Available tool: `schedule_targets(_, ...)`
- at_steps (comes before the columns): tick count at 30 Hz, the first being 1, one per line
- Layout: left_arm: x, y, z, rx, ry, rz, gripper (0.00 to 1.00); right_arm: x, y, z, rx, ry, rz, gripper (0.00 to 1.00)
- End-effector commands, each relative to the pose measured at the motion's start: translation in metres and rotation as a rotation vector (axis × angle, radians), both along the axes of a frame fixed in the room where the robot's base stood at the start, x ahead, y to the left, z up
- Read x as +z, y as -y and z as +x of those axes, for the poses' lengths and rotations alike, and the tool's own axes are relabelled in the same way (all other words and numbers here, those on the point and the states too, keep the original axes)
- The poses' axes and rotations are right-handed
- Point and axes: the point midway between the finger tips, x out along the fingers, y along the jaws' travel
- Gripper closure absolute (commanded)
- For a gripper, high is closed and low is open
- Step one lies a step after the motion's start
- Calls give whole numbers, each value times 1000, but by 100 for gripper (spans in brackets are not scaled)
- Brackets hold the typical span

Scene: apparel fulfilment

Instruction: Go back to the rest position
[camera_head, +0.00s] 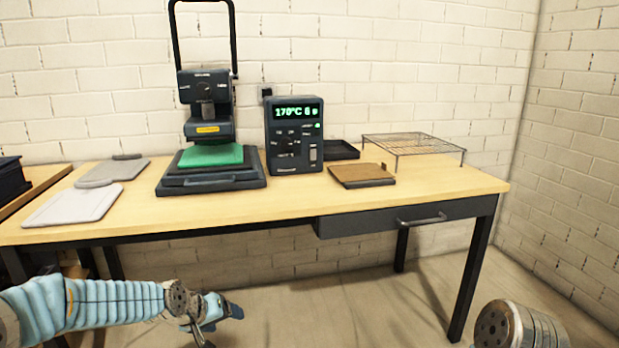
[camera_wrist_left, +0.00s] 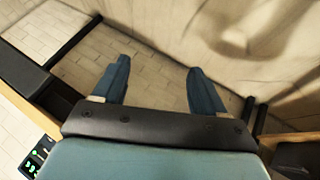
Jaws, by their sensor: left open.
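My left arm comes in from the left in the head view, and its gripper (camera_head: 212,318) is low in front of the table, below the tabletop. In the left wrist view the two blue fingers of the left gripper (camera_wrist_left: 155,85) stand wide apart with nothing between them. Only a rounded joint of my right arm shows at the lower right of the head view. The right gripper is out of view.
The wooden table (camera_head: 260,208) carries a heat press (camera_head: 210,180) with a green pad, a control box (camera_head: 294,135) reading 170°C, a wire rack (camera_head: 415,145), a brown-topped pad (camera_head: 362,175) and grey boards (camera_head: 75,205). A drawer (camera_head: 400,218) hangs under the front edge. The floor before it looks clear.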

Motion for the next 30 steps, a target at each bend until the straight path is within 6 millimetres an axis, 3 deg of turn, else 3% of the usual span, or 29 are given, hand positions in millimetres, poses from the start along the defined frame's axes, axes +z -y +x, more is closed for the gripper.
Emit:
schedule_targets(1,-38,12,-13,-22,-51,-4,28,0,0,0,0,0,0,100)
schedule_targets(6,-148,47,-74,-86,-196,-12,28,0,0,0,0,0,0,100)
schedule_targets(9,-203,66,-125,-123,-285,-14,28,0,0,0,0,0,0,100)
schedule_targets(12,-244,81,-179,-160,-367,-15,28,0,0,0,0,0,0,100)
schedule_targets(15,-270,90,-226,-188,-433,-13,28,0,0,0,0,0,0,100)
schedule_targets(19,-286,96,-267,-213,-487,-9,28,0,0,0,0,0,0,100)
schedule_targets(23,-290,98,-282,-223,-505,-7,28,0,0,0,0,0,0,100)
schedule_targets(30,-291,98,-283,-223,-505,-7,28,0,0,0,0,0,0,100)
